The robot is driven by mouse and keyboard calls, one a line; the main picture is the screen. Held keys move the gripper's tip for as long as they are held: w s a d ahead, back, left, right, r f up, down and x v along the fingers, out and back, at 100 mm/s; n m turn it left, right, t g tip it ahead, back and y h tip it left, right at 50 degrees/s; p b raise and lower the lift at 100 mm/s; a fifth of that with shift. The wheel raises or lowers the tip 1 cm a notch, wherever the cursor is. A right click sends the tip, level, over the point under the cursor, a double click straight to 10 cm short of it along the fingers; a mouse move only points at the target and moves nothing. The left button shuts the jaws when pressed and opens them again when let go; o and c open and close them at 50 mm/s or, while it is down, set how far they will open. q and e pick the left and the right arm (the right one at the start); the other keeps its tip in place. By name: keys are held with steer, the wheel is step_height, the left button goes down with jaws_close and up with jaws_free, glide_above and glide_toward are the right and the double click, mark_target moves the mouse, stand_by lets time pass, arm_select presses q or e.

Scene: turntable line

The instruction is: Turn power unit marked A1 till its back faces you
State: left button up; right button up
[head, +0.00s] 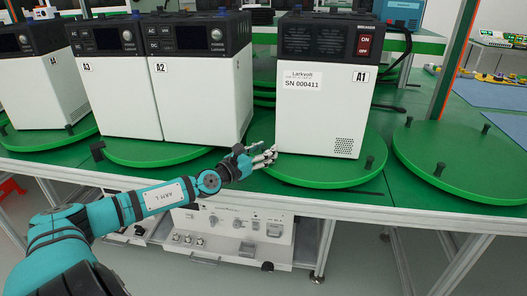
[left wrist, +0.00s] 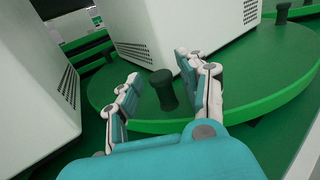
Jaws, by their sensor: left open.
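Power unit A1 (head: 318,115) is a white box with a black top, upright on a green turntable (head: 318,178). The face towards me has a red switch, vents, a serial label and the A1 mark. My left gripper (head: 270,154) is at the turntable's left front edge, beside the unit's lower left corner. In the left wrist view, the open fingers (left wrist: 157,68) stand on either side of a dark peg (left wrist: 164,92) on the turntable, with unit A1 (left wrist: 185,28) just behind. I cannot tell whether they touch the peg. My right gripper is not in view.
Unit A2 (head: 203,100) and unit A3 (head: 112,97) share the turntable to the left, A2 close to my gripper. A second peg (head: 369,163) stands right of A1. An empty turntable (head: 455,160) is at the right. A dark cable (head: 405,50) hangs behind A1.

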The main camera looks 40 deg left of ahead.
arm_select(q)
steer(key=shift+r, duration=0.1)
steer(key=shift+s, duration=2.65)
steer(key=shift+s+a, duration=0.2)
steer(key=shift+s, duration=3.1)
